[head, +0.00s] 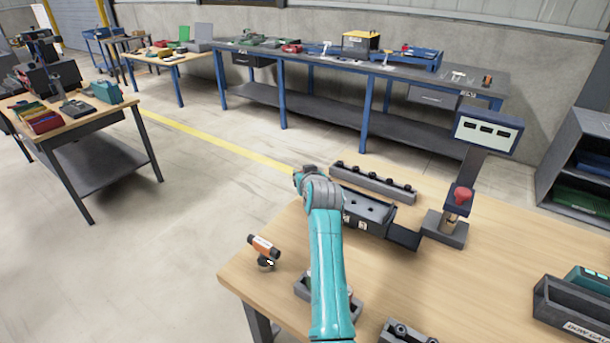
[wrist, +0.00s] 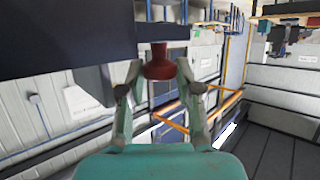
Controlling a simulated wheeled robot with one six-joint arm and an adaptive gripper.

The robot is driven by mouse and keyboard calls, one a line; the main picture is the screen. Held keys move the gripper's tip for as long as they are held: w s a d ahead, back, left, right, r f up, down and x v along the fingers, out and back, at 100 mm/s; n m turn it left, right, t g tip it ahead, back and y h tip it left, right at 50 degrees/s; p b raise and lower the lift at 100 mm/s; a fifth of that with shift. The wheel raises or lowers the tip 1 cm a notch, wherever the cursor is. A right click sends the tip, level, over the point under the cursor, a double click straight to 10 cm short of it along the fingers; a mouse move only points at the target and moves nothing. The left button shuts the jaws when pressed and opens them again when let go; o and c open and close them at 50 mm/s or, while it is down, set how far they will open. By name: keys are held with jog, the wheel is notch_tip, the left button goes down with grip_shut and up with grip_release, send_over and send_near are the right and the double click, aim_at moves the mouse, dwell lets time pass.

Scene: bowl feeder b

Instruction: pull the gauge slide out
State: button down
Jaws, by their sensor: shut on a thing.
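Contact at the fingertips is hard to make out. In the head view my gripper is hidden behind my teal arm. A gauge post with a display box (head: 488,131) and a red knob (head: 462,196) stands on the wooden table, right of the arm. A dark slotted fixture (head: 368,211) with a dark flat piece (head: 404,237) at its right end lies beside it. Which part is the slide is unclear.
On the wooden table (head: 530,245), a rail with several black knobs (head: 373,182) lies behind the fixture. An orange and black tool (head: 264,248) stands near the left edge. A grey bin (head: 575,310) sits front right. The right middle is clear.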

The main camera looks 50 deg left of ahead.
jog(key=c, duration=0.8)
grip_release()
jog(key=shift+s+a, duration=0.2)
jog(key=shift+a, duration=0.15)
jog(key=shift+d, duration=0.15)
jog(key=shift+s+d+r, duration=0.15)
jog(key=shift+d+r, duration=0.05)
jog(key=shift+d, duration=0.25)
jog(key=v, duration=1)
jog(key=shift+s+d, duration=0.25)
jog(key=shift+d, duration=0.05)
jog(key=shift+r, duration=0.15)
